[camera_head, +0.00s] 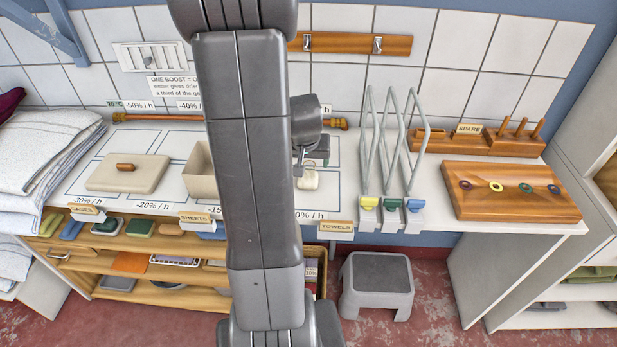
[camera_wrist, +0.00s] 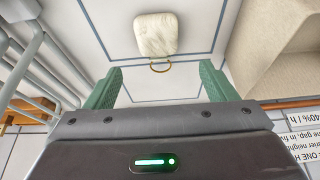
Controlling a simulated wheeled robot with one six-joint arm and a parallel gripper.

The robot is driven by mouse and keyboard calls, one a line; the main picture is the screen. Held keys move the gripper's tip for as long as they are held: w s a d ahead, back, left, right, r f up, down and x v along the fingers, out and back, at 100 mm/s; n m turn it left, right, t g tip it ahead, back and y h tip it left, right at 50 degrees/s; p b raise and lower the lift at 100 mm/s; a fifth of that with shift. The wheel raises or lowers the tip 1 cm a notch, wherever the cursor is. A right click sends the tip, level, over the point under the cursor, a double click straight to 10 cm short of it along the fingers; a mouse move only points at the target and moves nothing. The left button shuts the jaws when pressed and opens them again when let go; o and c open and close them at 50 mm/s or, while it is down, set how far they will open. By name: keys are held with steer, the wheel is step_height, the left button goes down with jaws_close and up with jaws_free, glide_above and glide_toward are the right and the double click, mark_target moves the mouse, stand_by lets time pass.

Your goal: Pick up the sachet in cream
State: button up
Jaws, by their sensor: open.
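The cream sachet (camera_wrist: 156,34) is a small, puffy square with a tan loop on its near edge. It lies on the white counter inside a blue-grey outlined area. In the head view the sachet (camera_head: 309,180) shows just right of my arm, partly hidden. My gripper (camera_wrist: 160,82) is open and empty, with its two green-padded fingers apart. The sachet lies beyond the fingertips, roughly in line with the gap between them and not touching. In the head view my gripper (camera_head: 312,158) is partly hidden behind my arm, close above the sachet.
Tall grey wire uprights (camera_head: 390,150) with coloured clips stand right of the sachet. A wooden board with rings (camera_head: 511,191) lies farther right. A step stool (camera_head: 377,283) is below.

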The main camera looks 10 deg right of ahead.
mark_target(308, 175)
steer(key=shift+s+x, duration=0.2)
steer(key=shift+x, duration=1.45)
steer(key=shift+s+x, duration=0.2)
steer(key=shift+x, duration=1.45)
steer(key=shift+f, duration=0.1)
steer(key=c, duration=1.1)
